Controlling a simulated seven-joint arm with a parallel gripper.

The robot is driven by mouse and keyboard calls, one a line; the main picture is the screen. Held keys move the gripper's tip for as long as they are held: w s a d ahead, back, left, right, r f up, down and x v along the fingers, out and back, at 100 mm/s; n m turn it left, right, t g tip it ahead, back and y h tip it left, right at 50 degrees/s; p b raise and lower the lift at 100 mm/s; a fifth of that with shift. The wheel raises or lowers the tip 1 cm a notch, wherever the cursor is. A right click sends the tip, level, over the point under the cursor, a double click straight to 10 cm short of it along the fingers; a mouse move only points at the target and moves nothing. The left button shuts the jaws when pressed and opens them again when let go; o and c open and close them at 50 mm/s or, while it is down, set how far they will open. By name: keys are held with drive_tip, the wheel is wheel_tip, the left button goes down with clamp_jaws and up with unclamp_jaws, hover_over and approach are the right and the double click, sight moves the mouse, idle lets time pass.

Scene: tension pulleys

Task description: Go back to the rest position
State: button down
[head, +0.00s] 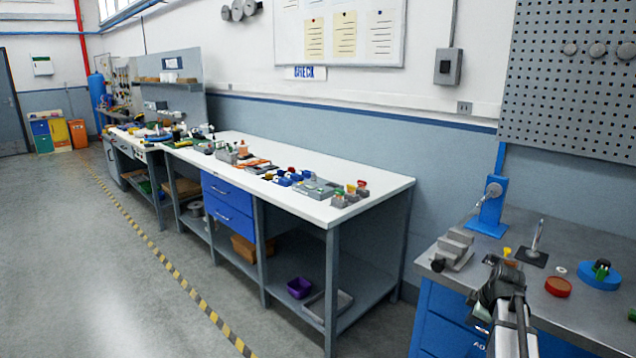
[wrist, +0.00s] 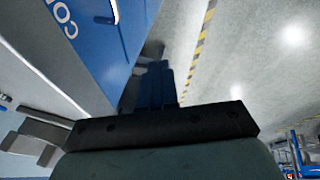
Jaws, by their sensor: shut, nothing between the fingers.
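My gripper (wrist: 157,75) reaches out from the dark crossbar in the wrist view. Its fingers are together in a narrow dark-blue shape, with nothing seen between them. Beyond it are the blue cabinet front and the grey floor. In the head view my arm comes in from the bottom right, over the front edge of the grey bench (head: 590,240). The fingertips are small and hard to make out there. The task names no other object.
On the grey bench stand a blue press (head: 490,208), a grey stepped block (head: 453,246), a rod on a dark plate (head: 536,240), a red disc (head: 558,287) and a blue round base (head: 600,277). A long white-topped bench (head: 370,190) stands left. Floor between (head: 385,325) is clear.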

drive_tip(key=s+a+f+m+g, duration=0.2)
drive_tip(key=s+a+f, duration=0.35)
drive_tip(key=f, duration=0.35)
drive_tip(key=s+a+f+m+g, duration=0.2)
drive_tip(key=s+a+f, duration=0.35)
drive_tip(key=f, duration=0.45)
drive_tip(key=s+a+f+m+g, duration=0.1)
drive_tip(key=s+a+f, duration=0.4)
drive_tip(key=a+f, duration=0.3)
drive_tip(key=s+a+f+m+g, duration=0.2)
drive_tip(key=s+f, duration=0.3)
drive_tip(key=s, duration=0.4)
drive_tip(key=s+a+f+m+g, duration=0.2)
drive_tip(key=s+f, duration=0.3)
drive_tip(key=s, duration=0.5)
drive_tip(key=s+a+f+m+g, duration=0.2)
drive_tip(key=s+a+f, duration=0.2)
drive_tip(key=s, duration=0.6)
wheel_tip(320, 180, down, 2)
drive_tip(key=shift+f+m+h, duration=0.1)
drive_tip(key=shift+m+h, duration=0.2)
drive_tip(key=shift+h, duration=0.1)
